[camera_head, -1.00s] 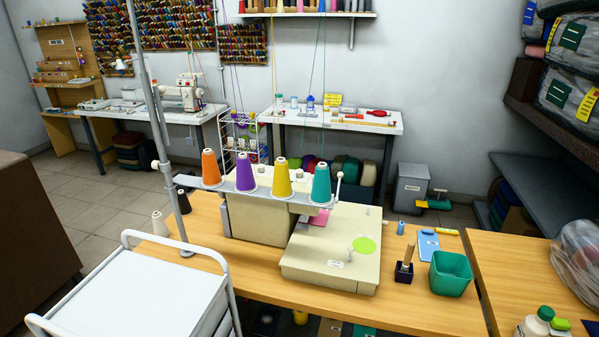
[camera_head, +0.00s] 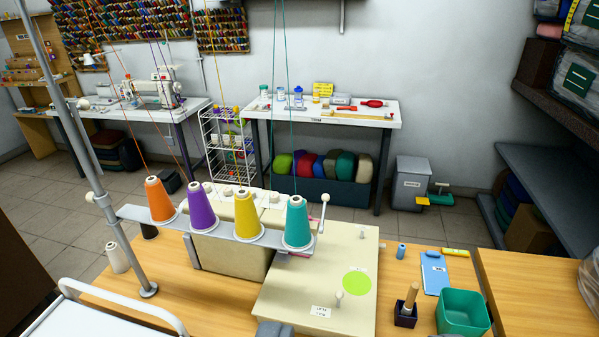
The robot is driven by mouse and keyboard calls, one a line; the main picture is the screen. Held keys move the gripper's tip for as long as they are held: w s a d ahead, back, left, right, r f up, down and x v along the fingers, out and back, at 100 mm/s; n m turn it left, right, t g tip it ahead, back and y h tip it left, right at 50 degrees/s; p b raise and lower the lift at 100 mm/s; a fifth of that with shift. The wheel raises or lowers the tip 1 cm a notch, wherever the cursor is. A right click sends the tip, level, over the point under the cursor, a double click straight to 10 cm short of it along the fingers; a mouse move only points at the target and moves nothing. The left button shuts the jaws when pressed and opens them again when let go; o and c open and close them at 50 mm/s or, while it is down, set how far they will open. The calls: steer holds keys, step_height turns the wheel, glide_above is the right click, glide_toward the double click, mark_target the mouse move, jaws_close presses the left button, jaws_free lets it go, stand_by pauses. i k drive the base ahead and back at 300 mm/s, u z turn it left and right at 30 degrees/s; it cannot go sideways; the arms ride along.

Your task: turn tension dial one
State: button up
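A cream sewing machine (camera_head: 232,258) stands on the wooden table, its wide flat bed (camera_head: 300,290) to the right. Several small pale knobs, apparently the tension dials (camera_head: 274,197), line its top behind the thread cones and are partly hidden by them. I cannot tell which is dial one. Orange (camera_head: 160,203), purple (camera_head: 201,210), yellow (camera_head: 247,220) and teal (camera_head: 297,226) cones stand on a grey rail in front. A dark grey piece (camera_head: 272,329) at the bottom edge may be part of my gripper; its opening is not shown.
A vertical metal pole (camera_head: 75,135) rises at the left. A white trolley (camera_head: 90,314) stands at the lower left. A teal bin (camera_head: 462,314) and a dark block with a wooden peg (camera_head: 407,310) sit right of the machine. A white table (camera_head: 325,110) stands behind.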

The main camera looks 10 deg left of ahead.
mark_target(275, 197)
steer(key=z, duration=0.05)
steer(key=i, duration=1.5)
steer(key=u, duration=0.15)
